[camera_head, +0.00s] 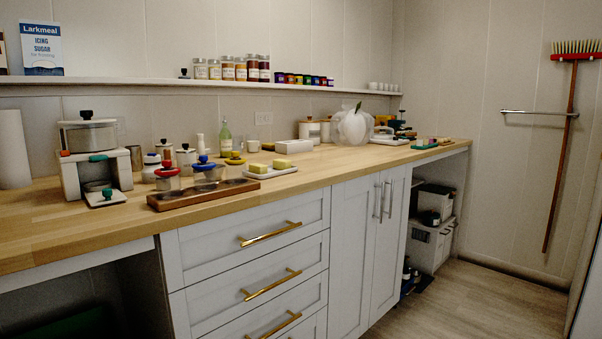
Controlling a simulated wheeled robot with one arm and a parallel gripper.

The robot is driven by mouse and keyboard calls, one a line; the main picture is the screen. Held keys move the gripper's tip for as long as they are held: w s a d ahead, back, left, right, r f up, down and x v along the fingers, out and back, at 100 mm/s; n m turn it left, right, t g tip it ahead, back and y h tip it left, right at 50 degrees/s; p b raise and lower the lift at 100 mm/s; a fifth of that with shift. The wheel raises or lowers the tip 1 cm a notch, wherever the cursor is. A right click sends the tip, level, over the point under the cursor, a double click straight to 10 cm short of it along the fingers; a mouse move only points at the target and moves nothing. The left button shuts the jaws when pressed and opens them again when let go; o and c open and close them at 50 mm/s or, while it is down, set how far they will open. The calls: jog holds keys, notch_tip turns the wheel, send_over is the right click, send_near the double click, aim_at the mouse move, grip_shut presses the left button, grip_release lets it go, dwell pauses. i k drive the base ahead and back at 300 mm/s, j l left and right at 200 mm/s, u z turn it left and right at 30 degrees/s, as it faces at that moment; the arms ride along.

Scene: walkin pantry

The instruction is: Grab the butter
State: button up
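Two small pale-yellow blocks that look like butter, a left one (259,168) and a right one (282,164), sit side by side with a small gap on a flat white tray (271,175). The tray lies near the front edge of the wooden counter, above the drawers. No label is readable on either block. My gripper is not in view.
A dark wooden board (203,193) with lidded jars behind it lies just left of the tray. A white butter-dish-like box (264,154) and a green bottle (225,137) stand behind. Counter (335,162) right of the tray is clear. Gold drawer handles (271,234) stick out below.

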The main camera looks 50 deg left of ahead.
aim_at(255, 168)
jog(key=u, duration=2.1)
